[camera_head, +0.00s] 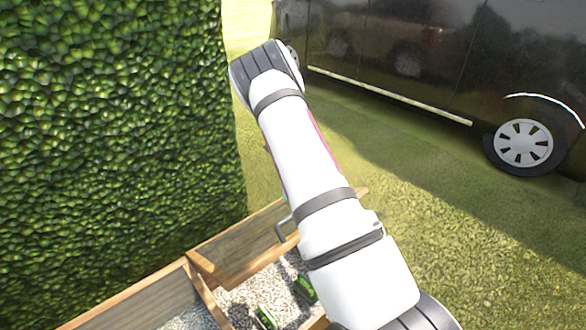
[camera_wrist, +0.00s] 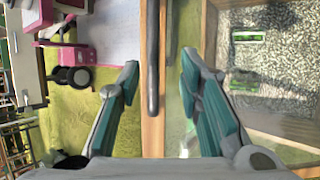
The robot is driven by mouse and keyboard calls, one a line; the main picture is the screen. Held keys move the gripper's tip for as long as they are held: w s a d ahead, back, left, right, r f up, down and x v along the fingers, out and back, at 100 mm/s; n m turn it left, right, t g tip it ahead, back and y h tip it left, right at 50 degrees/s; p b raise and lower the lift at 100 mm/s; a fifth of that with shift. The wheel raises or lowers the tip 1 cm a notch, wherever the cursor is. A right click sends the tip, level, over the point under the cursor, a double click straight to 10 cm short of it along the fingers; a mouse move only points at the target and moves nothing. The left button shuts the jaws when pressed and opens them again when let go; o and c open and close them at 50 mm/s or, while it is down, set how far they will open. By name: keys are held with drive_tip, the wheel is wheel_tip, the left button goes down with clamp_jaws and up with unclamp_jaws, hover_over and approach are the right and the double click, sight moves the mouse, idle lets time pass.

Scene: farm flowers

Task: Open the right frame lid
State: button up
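The wooden cold frame (camera_head: 202,292) stands low by the hedge, with pale gravel inside. A wood-edged panel, seemingly the right frame lid (camera_head: 236,246), stands at a slant above its right compartment; how far it is open I cannot tell. A grey bar handle (camera_head: 281,232) shows beside my arm. In the wrist view the dark handle (camera_wrist: 153,60) runs along the lid's wooden edge (camera_wrist: 153,134). My gripper (camera_wrist: 159,65) is open, its teal-lined fingers on either side of the handle, with gaps on both sides. My arm hides the gripper in the head view.
Small green-labelled items (camera_head: 266,317) lie on the gravel. A dense hedge (camera_head: 110,130) rises at the left. A dark van (camera_head: 420,70) is parked at the back right. Open grass (camera_head: 470,250) lies to the right. Pink and dark objects (camera_wrist: 70,55) show at the wrist view's left.

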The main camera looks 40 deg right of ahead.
drive_tip(key=v, duration=0.8)
drive_tip(key=shift+w, duration=0.15)
drive_tip(key=s+a+r+n+t, duration=0.1)
drive_tip(key=s+a+r+n, duration=0.3)
drive_tip(key=r, duration=0.3)
drive_tip(key=s+a+r+n+t+h, duration=0.1)
drive_tip(key=s+a+r+n, duration=0.1)
drive_tip(key=s+a+r, duration=0.4)
drive_tip(key=s+a+r+n+t, duration=0.25)
drive_tip(key=a+r, duration=0.25)
drive_tip(key=r, duration=0.3)
drive_tip(key=s+a+r+n+h, duration=0.2)
drive_tip(key=s+a+n, duration=0.4)
drive_tip(key=s, duration=0.7)
drive_tip(key=s+a+f+n+t+h, duration=0.2)
drive_tip(key=s+a+f+n+t, duration=0.15)
drive_tip(key=s+f, duration=0.45)
wheel_tip(320, 180, up, 22)
drive_tip(key=s+n+t+p, duration=0.1)
drive_tip(key=s+t+p, duration=0.1)
drive_tip(key=p, duration=1.7)
drive_tip(key=shift+s+r+t+y, duration=0.15)
drive_tip(key=shift+s+t+y, duration=0.15)
drive_tip(key=shift+t, duration=0.2)
